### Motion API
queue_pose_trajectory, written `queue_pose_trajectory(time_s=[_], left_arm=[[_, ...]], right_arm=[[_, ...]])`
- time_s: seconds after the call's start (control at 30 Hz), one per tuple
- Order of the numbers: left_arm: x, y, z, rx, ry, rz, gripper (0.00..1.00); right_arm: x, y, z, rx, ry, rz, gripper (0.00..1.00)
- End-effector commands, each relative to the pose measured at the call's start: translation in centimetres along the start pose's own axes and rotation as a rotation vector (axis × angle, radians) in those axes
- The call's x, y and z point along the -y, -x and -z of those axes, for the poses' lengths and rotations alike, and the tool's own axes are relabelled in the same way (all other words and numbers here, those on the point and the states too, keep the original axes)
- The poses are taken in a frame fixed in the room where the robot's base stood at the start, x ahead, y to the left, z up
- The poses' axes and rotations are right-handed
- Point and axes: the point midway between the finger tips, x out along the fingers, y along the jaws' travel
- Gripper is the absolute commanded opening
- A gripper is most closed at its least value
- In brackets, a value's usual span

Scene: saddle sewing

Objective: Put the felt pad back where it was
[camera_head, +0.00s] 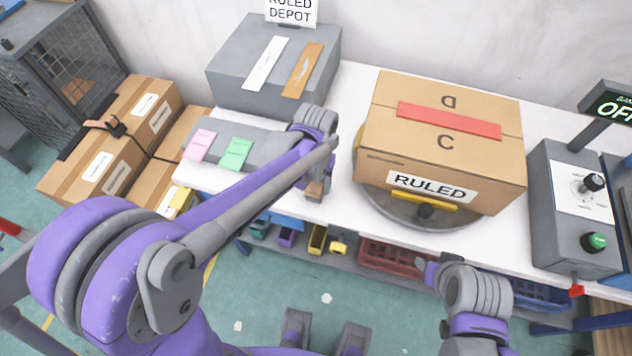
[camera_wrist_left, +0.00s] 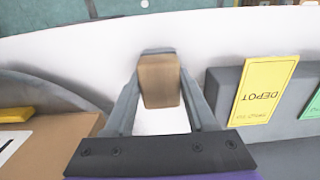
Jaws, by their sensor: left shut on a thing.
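A small brown block, which looks like the felt pad (camera_head: 316,187), is held in my left gripper (camera_head: 314,194) above the white bench, left of the cardboard box. It also shows in the left wrist view (camera_wrist_left: 159,82), between the two grey fingers of the left gripper (camera_wrist_left: 161,92), with the white bench top below and around it. My right gripper (camera_head: 428,268) is in front of the bench edge, below the box; its fingers are small and partly hidden, so their opening cannot be made out.
A cardboard box (camera_head: 440,152) labelled RULED sits on a round grey turntable (camera_head: 385,211). A grey holder (camera_head: 262,145) with pink and green cards lies left of my gripper. A grey case (camera_head: 230,82) stands behind. A control box (camera_head: 560,235) is at right. Bins are under the bench.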

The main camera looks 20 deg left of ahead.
Motion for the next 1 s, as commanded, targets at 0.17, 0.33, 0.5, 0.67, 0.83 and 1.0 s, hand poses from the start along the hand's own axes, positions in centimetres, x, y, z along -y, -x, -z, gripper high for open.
queue_pose_trajectory(time_s=[0.17,0.33,0.5,0.67,0.83,1.0], left_arm=[[0.0,-0.1,0.0,0.000,0.000,0.000,0.04],[0.0,-0.3,0.0,0.000,0.000,0.000,0.70],[0.0,-0.2,0.0,0.000,0.000,0.000,0.86],[0.0,-0.2,0.0,0.000,0.000,0.000,0.86],[0.0,0.7,0.0,-0.001,0.000,0.000,0.86],[0.0,3.8,0.0,-0.001,0.000,0.000,0.86]], right_arm=[[0.0,-0.1,-0.1,0.000,0.000,0.000,0.50],[0.0,-0.2,-0.2,0.001,0.000,0.000,0.50],[0.0,-0.2,-0.1,0.001,0.000,0.000,0.50],[0.0,-0.2,-0.1,0.001,0.000,0.000,0.50],[0.0,0.1,0.1,-0.001,0.000,0.000,0.50],[0.0,0.5,0.4,-0.002,0.000,0.000,0.50]])
